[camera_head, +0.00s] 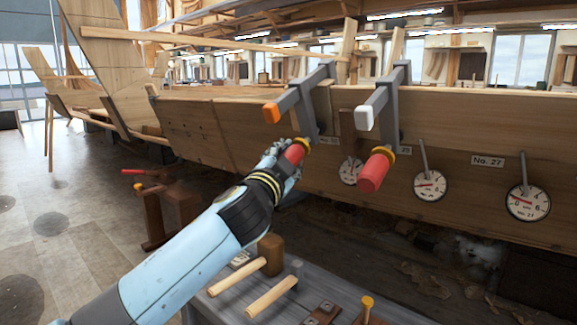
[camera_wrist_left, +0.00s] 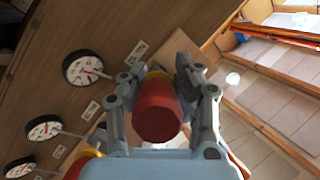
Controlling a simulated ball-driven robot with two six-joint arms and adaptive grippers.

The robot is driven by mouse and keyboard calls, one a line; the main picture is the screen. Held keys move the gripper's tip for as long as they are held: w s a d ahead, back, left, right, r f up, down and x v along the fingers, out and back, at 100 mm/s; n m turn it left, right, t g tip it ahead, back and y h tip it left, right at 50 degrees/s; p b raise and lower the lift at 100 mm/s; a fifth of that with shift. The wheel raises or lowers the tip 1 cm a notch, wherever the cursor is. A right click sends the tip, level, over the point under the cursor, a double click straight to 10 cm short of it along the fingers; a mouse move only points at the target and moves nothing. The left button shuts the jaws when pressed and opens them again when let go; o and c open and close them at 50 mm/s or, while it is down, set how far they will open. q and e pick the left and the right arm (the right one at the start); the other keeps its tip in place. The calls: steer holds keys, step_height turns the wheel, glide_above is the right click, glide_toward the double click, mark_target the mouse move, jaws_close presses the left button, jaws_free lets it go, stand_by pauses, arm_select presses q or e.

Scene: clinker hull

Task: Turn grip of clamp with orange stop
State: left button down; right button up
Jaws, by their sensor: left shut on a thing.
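A grey clamp with an orange stop (camera_head: 271,112) hangs on the top plank of the wooden hull. Its red grip (camera_head: 297,151) slants down below the bar. My left gripper (camera_head: 285,156) reaches up from the lower left and is shut on this grip. In the left wrist view the red grip (camera_wrist_left: 157,108), with a yellow collar behind it, sits between the two fingers of my left gripper (camera_wrist_left: 160,92). A second clamp with a white stop (camera_head: 364,117) and a red grip (camera_head: 373,171) stands just to the right. My right gripper is not in view.
Several round dials (camera_head: 430,185) hang on the hull to the right. A grey bench (camera_head: 228,310) below holds a mallet (camera_head: 270,247) and wooden handles (camera_head: 238,276). Another red-handled tool stands at left (camera_head: 134,172). The floor (camera_head: 60,260) at left is mostly clear.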

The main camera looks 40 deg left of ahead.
arm_select(q)
steer(key=shift+f, duration=0.2)
steer(key=c, duration=0.9)
jaws_free()
steer(key=shift+r, duration=0.1)
steer(key=shift+o, duration=0.2)
steer(key=v, duration=1.2)
